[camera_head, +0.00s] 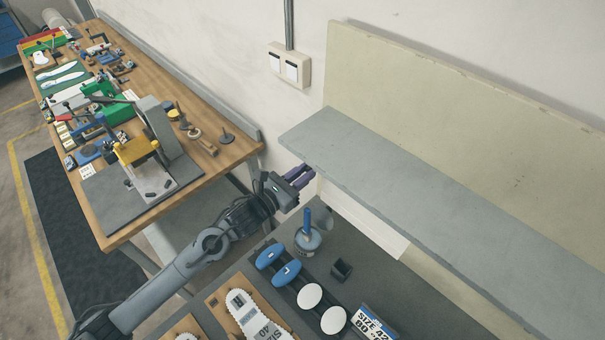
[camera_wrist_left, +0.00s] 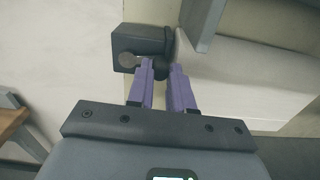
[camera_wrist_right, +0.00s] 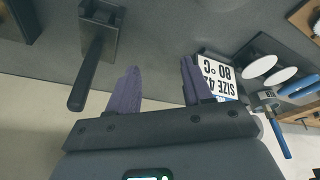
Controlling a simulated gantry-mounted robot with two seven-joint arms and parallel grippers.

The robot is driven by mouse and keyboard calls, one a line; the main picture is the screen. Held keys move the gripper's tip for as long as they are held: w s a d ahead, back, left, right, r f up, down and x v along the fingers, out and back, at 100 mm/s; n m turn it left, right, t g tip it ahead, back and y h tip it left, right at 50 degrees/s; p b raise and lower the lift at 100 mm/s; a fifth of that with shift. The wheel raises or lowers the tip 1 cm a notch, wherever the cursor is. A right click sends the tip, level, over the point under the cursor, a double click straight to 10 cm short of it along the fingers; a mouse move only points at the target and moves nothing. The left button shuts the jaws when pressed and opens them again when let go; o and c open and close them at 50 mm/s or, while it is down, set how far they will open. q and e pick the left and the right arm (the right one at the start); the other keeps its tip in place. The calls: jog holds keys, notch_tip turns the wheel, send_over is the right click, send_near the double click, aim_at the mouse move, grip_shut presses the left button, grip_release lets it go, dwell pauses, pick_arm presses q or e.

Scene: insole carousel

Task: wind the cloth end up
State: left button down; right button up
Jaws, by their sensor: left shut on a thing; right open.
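A pale cloth-like strip (camera_head: 365,222) hangs below the front of a grey shelf (camera_head: 400,185). It also shows in the left wrist view (camera_wrist_left: 255,75). My left gripper (camera_head: 306,174) is at the left end of the shelf, by the strip's upper end. In the left wrist view its purple fingers (camera_wrist_left: 161,66) are closed on a small dark knob (camera_wrist_left: 160,72), beside a dark block (camera_wrist_left: 139,38) with a grey disc. Much of the knob is hidden by the fingers. My right gripper (camera_wrist_right: 158,78) is open and empty in the right wrist view, above a dark surface; it is outside the head view.
A dark table (camera_head: 258,270) below holds blue and white oval pads, a pot with a blue handle (camera_head: 308,237), a small dark box (camera_head: 341,269) and a size sign (camera_head: 373,322). A dark handled bracket (camera_wrist_right: 97,38) lies near my right gripper. A cluttered wooden bench (camera_head: 215,160) stands left.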

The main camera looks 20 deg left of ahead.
pick_arm(q)
jog(key=shift+r+n, duration=0.15)
jog(key=shift+n, duration=0.15)
